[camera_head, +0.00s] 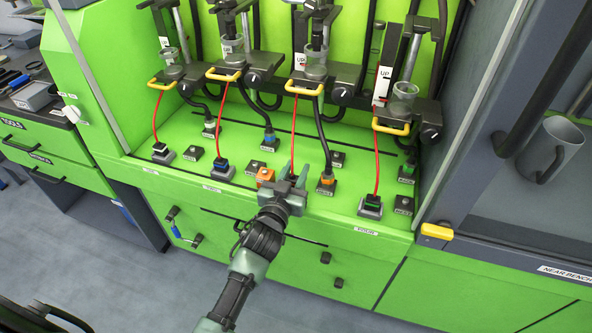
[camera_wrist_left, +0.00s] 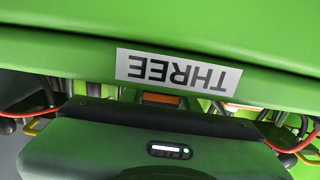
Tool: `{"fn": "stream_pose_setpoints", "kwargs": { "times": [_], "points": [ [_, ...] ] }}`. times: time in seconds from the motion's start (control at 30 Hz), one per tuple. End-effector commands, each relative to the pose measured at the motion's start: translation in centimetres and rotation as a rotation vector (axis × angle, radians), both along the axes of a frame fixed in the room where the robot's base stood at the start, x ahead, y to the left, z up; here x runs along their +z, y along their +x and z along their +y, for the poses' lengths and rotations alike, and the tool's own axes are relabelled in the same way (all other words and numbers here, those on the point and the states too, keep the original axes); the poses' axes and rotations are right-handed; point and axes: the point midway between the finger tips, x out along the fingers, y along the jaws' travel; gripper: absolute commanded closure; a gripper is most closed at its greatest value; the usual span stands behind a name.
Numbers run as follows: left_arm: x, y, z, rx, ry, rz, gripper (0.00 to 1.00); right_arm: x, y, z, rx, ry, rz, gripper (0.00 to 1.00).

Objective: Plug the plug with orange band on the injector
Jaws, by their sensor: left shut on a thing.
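My left gripper (camera_head: 291,181) is at the front of the green bench, at the third station. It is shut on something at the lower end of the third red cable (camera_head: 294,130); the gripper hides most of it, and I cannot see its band. An orange-topped block (camera_head: 265,176) sits just left of the gripper. A black cable's plug with an orange band (camera_head: 327,181) stands in a block just right of it. The third injector (camera_head: 316,66) is in its holder above, with a yellow handle (camera_head: 304,90). In the wrist view, the gripper body covers the lower middle. My right gripper is not in view.
Other red cables end at plugs in grey blocks to the left (camera_head: 223,167) and right (camera_head: 371,204). Several small dark blocks stand on the bench. A "THREE" label (camera_wrist_left: 178,70) shows upside down in the wrist view. A grey mug (camera_head: 551,150) is at the right.

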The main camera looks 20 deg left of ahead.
Motion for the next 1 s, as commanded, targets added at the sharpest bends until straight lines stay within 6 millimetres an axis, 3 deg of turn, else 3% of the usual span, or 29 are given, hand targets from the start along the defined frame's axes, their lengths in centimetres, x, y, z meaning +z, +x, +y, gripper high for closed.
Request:
{"fn": "stream_pose_setpoints", "kwargs": {
  "times": [0.7,0.73,0.8,1.0],
  "points": [
    [-1.6,-0.1,0.0,0.001,0.001,0.010,1.00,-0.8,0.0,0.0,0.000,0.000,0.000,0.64],
    [-1.7,-0.1,0.0,0.001,0.001,0.011,0.64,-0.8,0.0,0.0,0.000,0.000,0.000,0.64],
    [-1.7,-0.1,0.0,0.001,0.001,0.012,0.48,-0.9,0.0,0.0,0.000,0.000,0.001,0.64],
    [-1.6,-0.1,0.0,0.001,0.001,0.010,0.48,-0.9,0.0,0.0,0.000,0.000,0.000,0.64]
  ]
}}
